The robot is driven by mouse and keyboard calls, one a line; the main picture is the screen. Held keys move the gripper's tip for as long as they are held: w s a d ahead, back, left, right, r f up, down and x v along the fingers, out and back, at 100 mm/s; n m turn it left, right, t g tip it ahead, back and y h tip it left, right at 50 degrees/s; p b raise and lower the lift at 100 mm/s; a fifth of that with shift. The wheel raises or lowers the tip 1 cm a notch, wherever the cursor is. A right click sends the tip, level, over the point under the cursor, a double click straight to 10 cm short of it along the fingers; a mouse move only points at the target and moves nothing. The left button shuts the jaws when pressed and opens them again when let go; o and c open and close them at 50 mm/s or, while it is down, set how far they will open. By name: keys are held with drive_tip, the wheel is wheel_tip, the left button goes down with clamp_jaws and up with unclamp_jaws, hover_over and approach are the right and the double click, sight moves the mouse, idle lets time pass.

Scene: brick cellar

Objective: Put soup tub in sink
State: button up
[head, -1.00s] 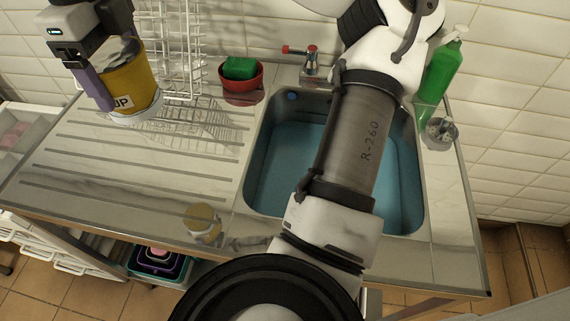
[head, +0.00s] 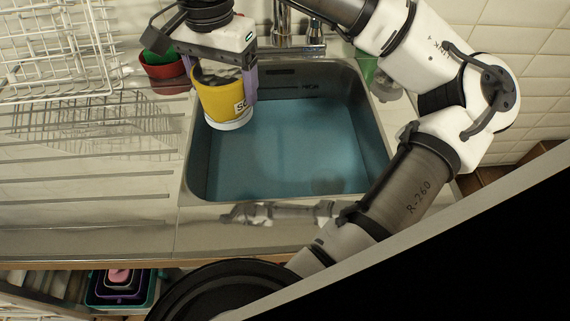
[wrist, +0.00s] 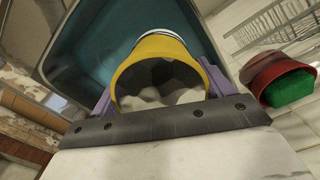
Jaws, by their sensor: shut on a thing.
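The soup tub (head: 215,92) is yellow with a white label and a pale base. It is upright or nearly so in the head view, over the left back part of the sink. My gripper (head: 250,82) is shut on the tub, with a purple finger at its right side. In the wrist view the tub (wrist: 155,58) sits between both purple fingers, its open top showing grey-white lumps inside. The sink (head: 290,150) is a steel basin with a blue-looking bottom. It also shows behind the tub in the wrist view (wrist: 85,60). The tub's exact height above it is unclear.
A red bowl (head: 168,78) with a green sponge stands left of the sink, close to my gripper. A white wire rack (head: 60,50) is on the drainboard (head: 90,190) at the left. The tap (head: 283,20) is behind the sink. The sink's middle is clear.

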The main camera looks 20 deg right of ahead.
drive_tip(key=shift+s+d+f+n, duration=0.2)
drive_tip(key=shift+d+f+n, duration=0.1)
drive_tip(key=shift+d+f, duration=0.25)
wheel_tip(320, 180, down, 19)
drive_tip(key=shift+f+p, duration=0.1)
drive_tip(key=shift+p, duration=0.4)
drive_tip(key=shift+f, duration=0.2)
drive_tip(key=shift+f+b, duration=0.2)
drive_tip(key=shift+b, duration=0.1)
drive_tip(key=o, duration=1.3)
drive_tip(key=shift+r, duration=0.1)
wheel_tip(320, 180, up, 12)
drive_tip(key=shift+r, duration=0.15)
